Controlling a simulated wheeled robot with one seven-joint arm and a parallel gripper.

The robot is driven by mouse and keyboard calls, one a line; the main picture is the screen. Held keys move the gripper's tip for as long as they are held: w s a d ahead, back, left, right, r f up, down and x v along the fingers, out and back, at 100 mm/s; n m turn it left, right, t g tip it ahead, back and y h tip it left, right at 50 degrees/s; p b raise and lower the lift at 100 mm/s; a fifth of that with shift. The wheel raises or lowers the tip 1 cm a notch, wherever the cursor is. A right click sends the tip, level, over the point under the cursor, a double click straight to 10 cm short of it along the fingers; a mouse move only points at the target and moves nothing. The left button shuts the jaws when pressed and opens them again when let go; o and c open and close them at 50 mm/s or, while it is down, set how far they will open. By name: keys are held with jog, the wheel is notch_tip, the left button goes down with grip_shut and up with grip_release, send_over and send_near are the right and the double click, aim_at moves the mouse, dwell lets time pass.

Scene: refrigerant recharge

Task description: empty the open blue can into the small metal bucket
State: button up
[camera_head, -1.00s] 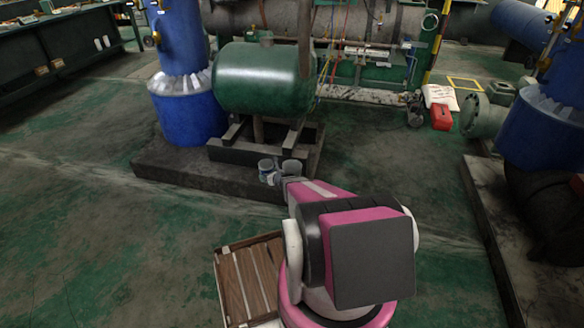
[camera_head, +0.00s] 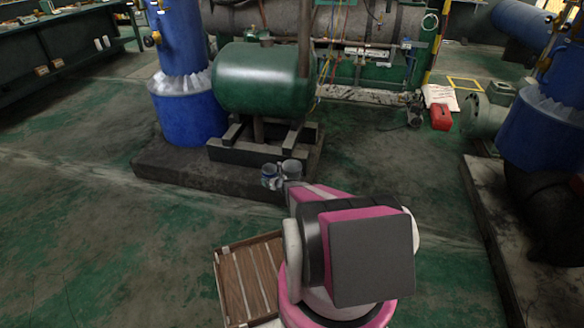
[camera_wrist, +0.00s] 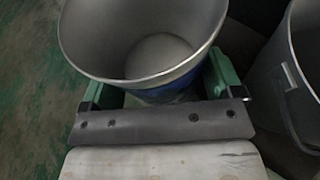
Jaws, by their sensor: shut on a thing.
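The open blue can (camera_wrist: 165,92) is between the green fingers of my gripper (camera_wrist: 158,84), which is shut on it. In the wrist view I look into its wide grey mouth; a paler round bottom or content shows inside, and I cannot tell which. The small metal bucket (camera_wrist: 299,85) is close to the right of the can in the wrist view, partly cut off by the frame edge. In the head view the can (camera_head: 270,178) is small, just left of and in front of the bucket (camera_head: 291,169). My arm hides most of the gripper there.
The bucket is by the front edge of a dark plinth (camera_head: 170,175) that carries a green tank (camera_head: 262,80). A blue column (camera_head: 187,105) stands left of the tank. A wooden crate (camera_head: 224,290) lies on the floor beside my arm. The floor at left is clear.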

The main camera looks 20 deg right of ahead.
aim_at(273, 168)
jog(key=shift+d+r, duration=0.1)
jog(key=shift+d, duration=0.05)
jog(key=r+m, duration=0.1)
jog(key=r, duration=0.1)
jog(key=d+r+y, duration=0.1)
jog(key=r, duration=0.2)
jog(key=r+m+y, duration=0.1)
jog(key=r, duration=0.1)
jog(key=shift+d+r+m+t, duration=0.15)
jog(key=shift+r+m+t, duration=0.1)
jog(key=shift+m+t, duration=0.05)
jog(key=shift+d+r+m+t+y, duration=0.45)
jog(key=shift+d+r+m, duration=0.25)
jog(key=shift+m, duration=0.2)
jog(key=shift+r+m, duration=0.25)
jog(key=shift+m, duration=0.05)
jog(key=shift+r+m+y, duration=0.25)
jog(key=shift+r+m, duration=0.05)
jog(key=shift+f+m+t+y, duration=0.25)
jog(key=shift+m+t, duration=0.15)
jog(key=shift+m, duration=0.4)
jog(key=shift+f+m+t+y, duration=0.1)
jog(key=shift+m+t+y, duration=0.2)
jog(key=shift+m, duration=0.5)
dwell(0.9)
jog(key=shift+d+r+m+t, duration=0.1)
jog(key=shift+r+m+t, duration=0.45)
jog(key=shift+m, duration=0.25)
dwell(0.8)
